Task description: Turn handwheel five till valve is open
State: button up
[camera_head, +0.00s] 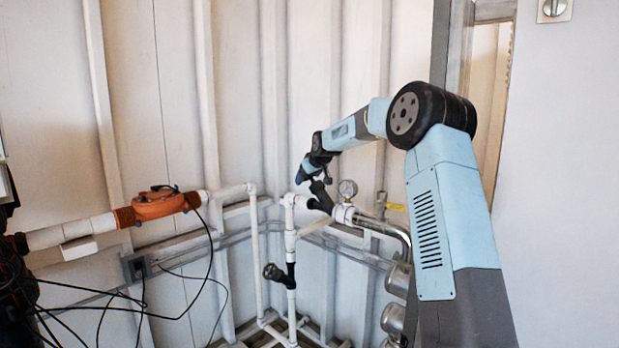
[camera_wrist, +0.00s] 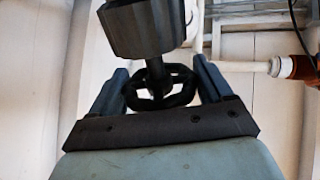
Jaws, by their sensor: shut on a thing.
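In the wrist view the black handwheel (camera_wrist: 180,99), a small rim with openings, sits between the two dark fingers of my gripper (camera_wrist: 160,88). The fingers are shut on it from both sides. A stem joins the wheel to a dark valve body (camera_wrist: 145,28). In the head view my gripper (camera_head: 307,174) is at the black valve (camera_head: 321,197) on the white pipework, left of a pressure gauge. The wheel is mostly hidden there by the gripper. No number marking is visible, and I cannot tell how far the valve is open.
Another black valve with a handwheel (camera_head: 273,272) is on the vertical pipe below. A pressure gauge (camera_head: 347,189) and a metal pipe (camera_head: 385,228) are close to the right. An orange unit (camera_head: 160,204) with loose black cables (camera_head: 212,250) is at left.

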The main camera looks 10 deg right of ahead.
jog(key=o, duration=0.9)
jog(key=shift+f, duration=0.2)
jog(key=shift+c, duration=0.2)
jog(key=shift+o, duration=0.5)
jog(key=shift+r, duration=0.5)
notch_tip(320, 180, up, 2)
jog(key=shift+r, duration=0.25)
jog(key=v, duration=0.4)
jog(key=a+v, duration=0.1)
jog(key=v, duration=0.1)
jog(key=shift+d+r, duration=0.15)
jog(key=shift+r, duration=0.35)
jog(key=s+r, duration=0.4)
jog(key=s, duration=0.5)
jog(key=shift+s+r, duration=0.25)
jog(key=shift+c, duration=0.3)
